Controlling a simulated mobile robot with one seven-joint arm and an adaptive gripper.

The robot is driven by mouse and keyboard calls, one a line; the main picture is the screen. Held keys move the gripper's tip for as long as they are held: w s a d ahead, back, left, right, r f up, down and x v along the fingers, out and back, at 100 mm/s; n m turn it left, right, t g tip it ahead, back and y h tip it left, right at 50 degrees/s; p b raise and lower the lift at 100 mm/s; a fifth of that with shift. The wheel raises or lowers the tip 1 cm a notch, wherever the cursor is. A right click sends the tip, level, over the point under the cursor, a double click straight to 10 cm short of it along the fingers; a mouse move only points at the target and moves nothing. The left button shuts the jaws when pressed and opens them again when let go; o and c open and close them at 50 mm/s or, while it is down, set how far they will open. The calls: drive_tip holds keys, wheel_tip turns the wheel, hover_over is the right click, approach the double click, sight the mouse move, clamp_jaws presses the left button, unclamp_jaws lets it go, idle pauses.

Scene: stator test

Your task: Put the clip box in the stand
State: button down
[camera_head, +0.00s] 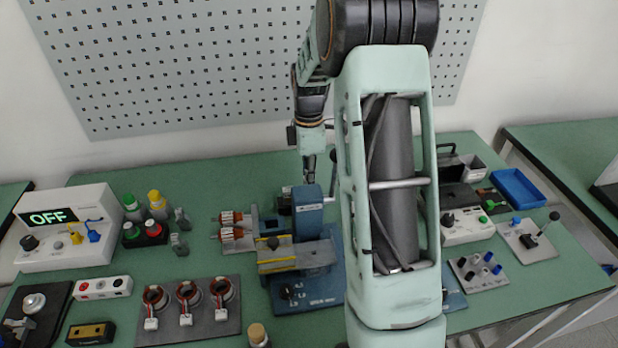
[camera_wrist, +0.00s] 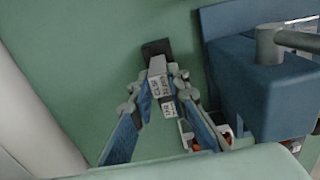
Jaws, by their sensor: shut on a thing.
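My gripper (camera_wrist: 166,92) is shut on the clip box (camera_wrist: 159,86), a small grey box with a white printed label, in the wrist view. The blue-padded fingers close in on it from both sides. A dark block (camera_wrist: 156,48) shows just beyond the box; I cannot tell whether it is the stand or whether the box touches it. In the head view my gripper (camera_head: 309,176) points down behind the blue machine, and the clip box cannot be made out there.
The blue machine (camera_head: 308,212) with a grey handle stands close to my gripper; its blue block (camera_wrist: 255,85) fills the right of the wrist view. Coil parts (camera_head: 232,225), bottles (camera_head: 157,205) and a control box (camera_head: 70,228) stand left. A blue tray (camera_head: 518,187) lies right.

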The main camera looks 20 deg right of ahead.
drive_tip(key=shift+f+b, duration=0.3)
drive_tip(key=shift+f, duration=0.2)
idle(0.6)
drive_tip(key=shift+f, duration=0.45)
drive_tip(key=shift+f+b, duration=0.15)
drive_tip(key=shift+b, duration=0.15)
drive_tip(key=shift+f, duration=0.45)
drive_tip(key=c, duration=1.8)
unclamp_jaws()
drive_tip(key=shift+o, duration=0.2)
drive_tip(key=shift+r, duration=0.1)
